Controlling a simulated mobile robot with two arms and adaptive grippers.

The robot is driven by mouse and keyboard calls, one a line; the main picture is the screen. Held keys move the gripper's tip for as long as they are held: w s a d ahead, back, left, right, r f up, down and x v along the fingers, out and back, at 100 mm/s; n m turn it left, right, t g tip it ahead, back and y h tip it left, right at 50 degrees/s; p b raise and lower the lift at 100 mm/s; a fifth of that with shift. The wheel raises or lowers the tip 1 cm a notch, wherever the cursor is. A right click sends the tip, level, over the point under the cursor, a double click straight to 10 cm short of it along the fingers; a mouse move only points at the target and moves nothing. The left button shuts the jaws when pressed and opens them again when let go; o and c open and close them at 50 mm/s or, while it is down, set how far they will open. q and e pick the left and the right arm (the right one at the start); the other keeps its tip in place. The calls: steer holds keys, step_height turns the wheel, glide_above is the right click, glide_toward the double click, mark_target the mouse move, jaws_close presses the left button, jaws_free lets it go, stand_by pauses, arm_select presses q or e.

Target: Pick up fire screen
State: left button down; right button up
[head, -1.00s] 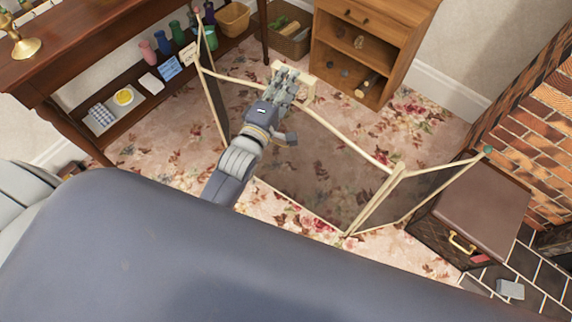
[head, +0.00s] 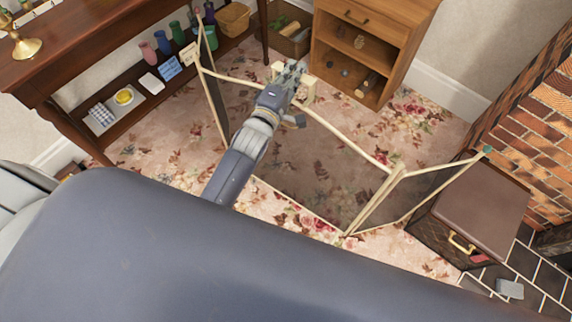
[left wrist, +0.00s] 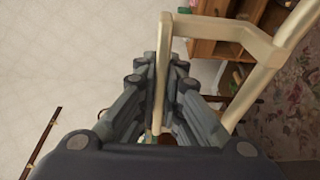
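The fire screen (head: 325,165) stands on the floral carpet in the head view, with a cream frame, dark see-through mesh and angled side panels. A cream handle sticks up from the top rail of its middle panel. My left gripper (head: 291,76) reaches over the screen to this handle. In the left wrist view, a bar of the handle (left wrist: 162,75) runs between the two fingers of my left gripper (left wrist: 164,80), which look closed against it from both sides. My own arm hides part of the middle panel. My right gripper is not in view.
A dark wooden table (head: 120,50) with a shelf of vases stands at the left. A wooden cabinet (head: 375,40) and wicker basket (head: 290,38) are behind. A brown-topped box (head: 482,215) stands close beside the screen's right panel, near the brick fireplace (head: 530,135).

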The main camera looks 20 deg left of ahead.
arm_select(q)
steer(key=shift+w+r, duration=0.1)
steer(key=shift+r, duration=0.2)
